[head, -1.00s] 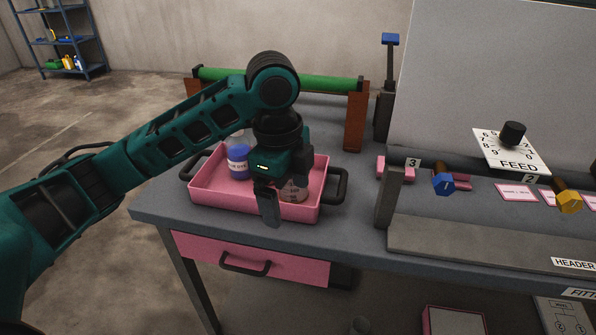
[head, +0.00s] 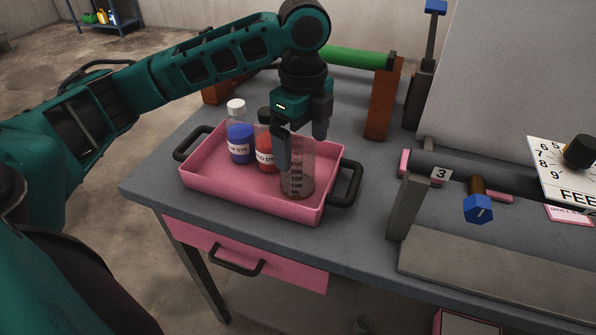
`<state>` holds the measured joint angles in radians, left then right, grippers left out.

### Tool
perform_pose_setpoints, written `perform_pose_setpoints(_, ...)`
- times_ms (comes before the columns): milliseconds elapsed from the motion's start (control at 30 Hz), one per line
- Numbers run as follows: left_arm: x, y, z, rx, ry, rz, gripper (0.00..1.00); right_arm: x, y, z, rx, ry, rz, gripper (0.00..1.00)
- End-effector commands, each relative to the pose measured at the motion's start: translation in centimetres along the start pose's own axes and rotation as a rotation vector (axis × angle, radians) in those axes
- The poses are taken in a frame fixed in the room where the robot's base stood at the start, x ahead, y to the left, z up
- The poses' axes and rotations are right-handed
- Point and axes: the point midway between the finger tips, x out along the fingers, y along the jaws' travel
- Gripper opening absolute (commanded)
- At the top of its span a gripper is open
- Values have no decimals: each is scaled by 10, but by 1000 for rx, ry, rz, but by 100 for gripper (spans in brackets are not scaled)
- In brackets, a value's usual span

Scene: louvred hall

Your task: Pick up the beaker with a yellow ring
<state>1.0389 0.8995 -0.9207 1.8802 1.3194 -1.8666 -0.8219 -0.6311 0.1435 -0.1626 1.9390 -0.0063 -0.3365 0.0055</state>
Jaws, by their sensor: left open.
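A clear beaker (head: 298,178) with dark graduation marks stands upright in the right part of a pink tray (head: 222,192) on the grey bench. I cannot make out a yellow ring on it. My left gripper (head: 302,148) is open at the top of the beaker. Its near finger overlaps the beaker's left side in the picture, and the other finger is at the far right of the rim. I cannot tell whether either touches the glass. The beaker's upper left is partly hidden by the near finger. My right gripper is not in view.
A blue dye bottle (head: 240,140) and a red dye bottle (head: 266,150) stand in the tray left of the beaker. The tray has black handles. A green roller (head: 355,58) on brown posts is behind. A machine with a blue knob (head: 478,209) stands to the right.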

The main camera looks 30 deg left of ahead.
Motion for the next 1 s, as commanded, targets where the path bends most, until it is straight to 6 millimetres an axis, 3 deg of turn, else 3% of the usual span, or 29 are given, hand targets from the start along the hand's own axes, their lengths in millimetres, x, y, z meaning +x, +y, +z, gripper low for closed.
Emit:
perform_pose_setpoints(400, 50, 8, 4, -1, -1, 2, 95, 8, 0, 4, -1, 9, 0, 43)
perform_pose_setpoints(700, 54, 8, 4, -1, -1, 0, 95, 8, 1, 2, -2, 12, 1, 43)
perform_pose_setpoints(1000, 54, 8, 4, 0, -1, 0, 66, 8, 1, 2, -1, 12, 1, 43)
